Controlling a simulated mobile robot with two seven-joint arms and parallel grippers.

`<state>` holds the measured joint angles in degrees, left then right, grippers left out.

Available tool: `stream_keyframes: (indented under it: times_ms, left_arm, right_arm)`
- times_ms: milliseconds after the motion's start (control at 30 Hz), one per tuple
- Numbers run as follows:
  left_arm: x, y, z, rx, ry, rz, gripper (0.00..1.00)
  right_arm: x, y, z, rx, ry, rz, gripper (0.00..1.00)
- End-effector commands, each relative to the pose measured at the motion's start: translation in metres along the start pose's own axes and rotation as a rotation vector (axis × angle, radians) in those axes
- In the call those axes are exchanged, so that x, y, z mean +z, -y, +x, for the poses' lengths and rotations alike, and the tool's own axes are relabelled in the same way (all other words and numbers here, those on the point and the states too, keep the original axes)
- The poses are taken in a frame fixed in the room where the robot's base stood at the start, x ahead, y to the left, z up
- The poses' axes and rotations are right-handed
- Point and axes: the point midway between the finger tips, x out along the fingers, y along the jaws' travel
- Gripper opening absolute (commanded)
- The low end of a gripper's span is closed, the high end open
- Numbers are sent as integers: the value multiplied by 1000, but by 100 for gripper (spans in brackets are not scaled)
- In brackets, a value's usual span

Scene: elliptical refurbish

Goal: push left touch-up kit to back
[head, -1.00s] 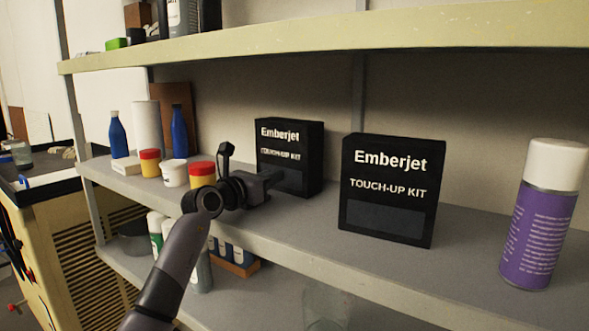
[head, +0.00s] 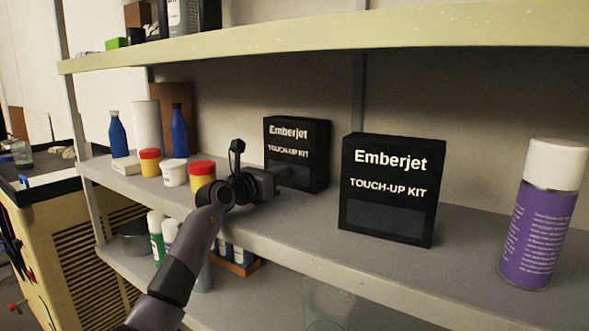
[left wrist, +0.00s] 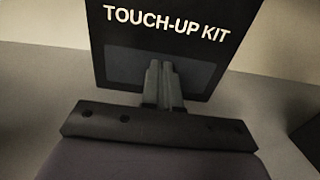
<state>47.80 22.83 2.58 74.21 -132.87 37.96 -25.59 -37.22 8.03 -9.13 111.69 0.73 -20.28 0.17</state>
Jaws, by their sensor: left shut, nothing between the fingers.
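The left touch-up kit (head: 298,150) is a black Emberjet box standing upright on the middle shelf, deeper in than the right kit. My left gripper (head: 284,174) is shut and empty, its fingers pointing at the lower front of this box. In the left wrist view the closed fingertips (left wrist: 161,70) overlap the grey panel of the left kit (left wrist: 120,40); they look in contact or very close. The gripper hides part of the box's lower front. The right touch-up kit (head: 390,190) stands upright, nearer the shelf's front. My right gripper is not in view.
A purple spray can (head: 540,220) with a white cap stands at the right. Left of my gripper are a yellow jar with red lid (head: 202,175), a white tub (head: 174,173) and blue bottles (head: 117,135). The upper shelf (head: 330,38) hangs above.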

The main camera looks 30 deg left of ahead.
Motion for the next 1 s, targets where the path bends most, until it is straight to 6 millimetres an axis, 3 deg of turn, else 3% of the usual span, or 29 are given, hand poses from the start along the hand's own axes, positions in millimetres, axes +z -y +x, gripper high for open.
stream_keyframes:
  times_ms: [167,1000]
  left_arm:
    - [-2,0,-4,-1,-6,0,0]
    - [-4,0,-72,0,-11,-1,0]
  right_arm:
    - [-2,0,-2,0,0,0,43]
    - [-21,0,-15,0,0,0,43]
